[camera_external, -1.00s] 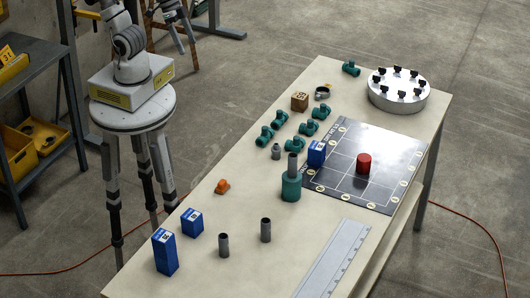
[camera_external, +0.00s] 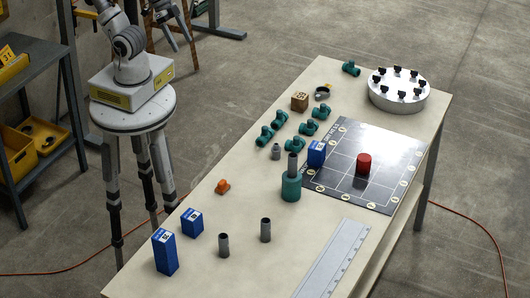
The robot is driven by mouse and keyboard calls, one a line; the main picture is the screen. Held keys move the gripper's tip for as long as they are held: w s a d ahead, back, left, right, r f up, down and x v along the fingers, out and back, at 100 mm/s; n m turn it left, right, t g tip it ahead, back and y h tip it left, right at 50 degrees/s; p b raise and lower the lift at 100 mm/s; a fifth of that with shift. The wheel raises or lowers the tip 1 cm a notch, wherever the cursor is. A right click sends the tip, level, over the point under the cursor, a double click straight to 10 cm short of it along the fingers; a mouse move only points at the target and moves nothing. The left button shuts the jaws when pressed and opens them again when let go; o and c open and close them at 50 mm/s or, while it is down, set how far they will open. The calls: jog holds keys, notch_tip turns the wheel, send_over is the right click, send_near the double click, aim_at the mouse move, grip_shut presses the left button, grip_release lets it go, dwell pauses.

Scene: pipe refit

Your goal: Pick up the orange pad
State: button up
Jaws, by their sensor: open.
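A small orange object (camera_external: 222,186), which appears to be the orange pad, lies on the tabletop near its left edge. Nothing touches it. My gripper (camera_external: 181,40) hangs at the top of the picture, beyond the table's far left edge and well away from the orange object. Its fingers point downward and are apart, with nothing seen between them. The upper part of my arm is cut off by the frame's top edge.
Blue boxes (camera_external: 165,252) and grey pipe pieces (camera_external: 224,245) stand nearer the front. A teal cylinder (camera_external: 291,188) with a grey pipe stands to the right. Teal fittings (camera_external: 265,135) lie behind. A black grid mat (camera_external: 386,190) holds a red cylinder (camera_external: 363,164).

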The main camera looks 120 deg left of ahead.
jog(key=w+a+f+n+g+h+b, duration=0.1)
jog(key=w+f+n+g+h+b, duration=0.2)
jog(key=w+f+n+b, duration=0.5)
jog(key=w+f+n+g+h+b, duration=0.1)
jog(key=w+f+g+h+b, duration=0.4)
jog(key=f, duration=0.7)
jog(key=n+t+h+b, duration=0.2)
jog(key=n+h+b, duration=0.35)
jog(key=n, duration=0.25)
send_near(223, 184)
jog(key=d+f+b, duration=0.1)
jog(key=d+f, duration=0.1)
jog(key=f, duration=0.1)
jog(key=shift+s+d+b, duration=0.15)
jog(key=shift+d+b, duration=0.25)
jog(key=shift+s+b+x, duration=0.2)
jog(key=shift+x, duration=1.15)
jog(key=shift+s+b+x, duration=0.15)
jog(key=shift+b+x, duration=0.05)
jog(key=shift+x, duration=1.15)
jog(key=shift+f, duration=0.1)
jog(key=shift+c, duration=0.3)
grip_shut()
